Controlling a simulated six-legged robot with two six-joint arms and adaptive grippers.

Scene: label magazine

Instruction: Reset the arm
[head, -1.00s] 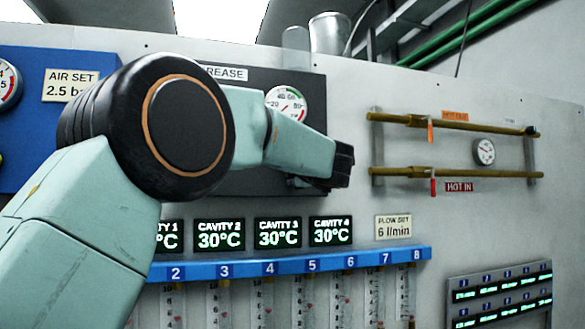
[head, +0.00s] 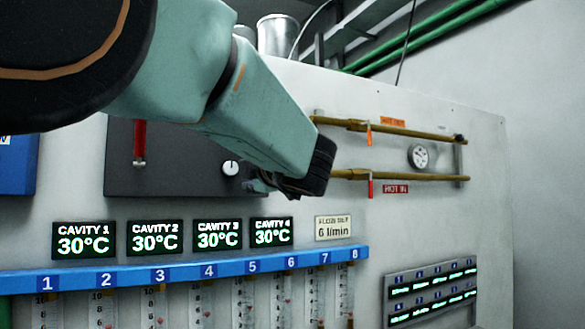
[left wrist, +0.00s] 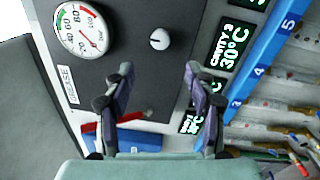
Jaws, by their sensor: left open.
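My left arm comes in from the left in the head view, large and close, and covers part of the wall panel. My left gripper (head: 262,186) is at its end, mostly hidden behind the black wrist, in front of the lower right of the dark grease panel (head: 190,180). In the left wrist view the left gripper (left wrist: 158,78) has its two fingers well apart with nothing between them. The dark panel (left wrist: 150,90) lies beyond them, with a gauge (left wrist: 82,30) and a white knob (left wrist: 160,39). My right gripper is not in view.
Below are the cavity displays (head: 155,238) reading 30°C and a blue numbered rail (head: 180,274) over flow tubes. Brass pipes (head: 400,176) with red and orange handles are right of the wrist. A small display panel (head: 432,290) is lower right. The far right wall is bare.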

